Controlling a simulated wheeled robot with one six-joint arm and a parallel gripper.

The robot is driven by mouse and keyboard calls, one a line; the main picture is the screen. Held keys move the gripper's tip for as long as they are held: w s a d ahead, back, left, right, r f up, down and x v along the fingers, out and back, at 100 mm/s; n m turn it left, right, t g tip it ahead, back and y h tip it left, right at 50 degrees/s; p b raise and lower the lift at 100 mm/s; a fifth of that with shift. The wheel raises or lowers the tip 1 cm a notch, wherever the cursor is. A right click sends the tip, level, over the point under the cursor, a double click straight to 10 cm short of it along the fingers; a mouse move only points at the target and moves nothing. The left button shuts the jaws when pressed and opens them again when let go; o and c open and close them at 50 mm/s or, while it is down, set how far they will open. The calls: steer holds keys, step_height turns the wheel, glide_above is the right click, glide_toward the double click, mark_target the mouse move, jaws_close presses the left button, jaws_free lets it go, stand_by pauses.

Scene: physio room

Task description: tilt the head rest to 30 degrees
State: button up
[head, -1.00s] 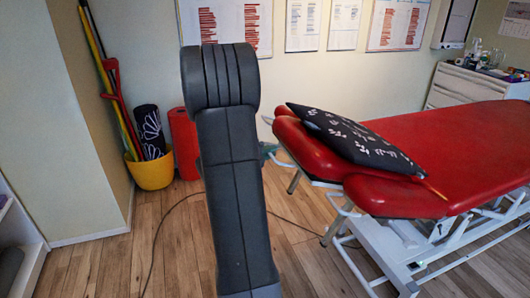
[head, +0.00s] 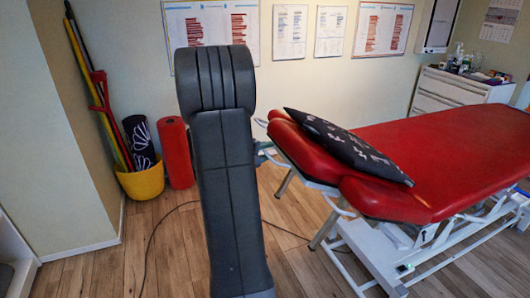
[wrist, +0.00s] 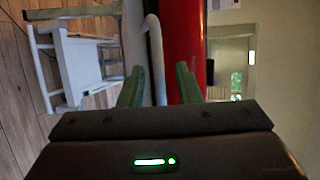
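The red head rest (head: 297,143) is the end section of the red treatment table (head: 450,140). A dark patterned pillow (head: 345,143) lies across the head rest and the neighbouring section. A white rail (head: 288,158) runs along the head rest's near end. My gripper's fingers are mostly hidden behind my arm in the head view, with a greenish bit beside the head rest. In the wrist view my gripper (wrist: 160,86) is open, its green fingers apart. A pale curved bar (wrist: 154,55) and red padding (wrist: 185,40) show beyond the gap; I cannot tell whether anything touches.
The white table frame (head: 370,255) stands right of my arm. A yellow bucket (head: 142,182) with poles and a red roll (head: 176,152) stand by the left wall. A dark cable (head: 152,245) lies on the floor. A white drawer unit (head: 450,88) is at the back right.

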steer(key=v, duration=1.4)
steer(key=shift+w+d, duration=0.15)
steer(key=x, duration=1.3)
steer(key=shift+w+d+f, duration=0.15)
steer(key=shift+f, duration=0.05)
steer(key=shift+r, duration=0.1)
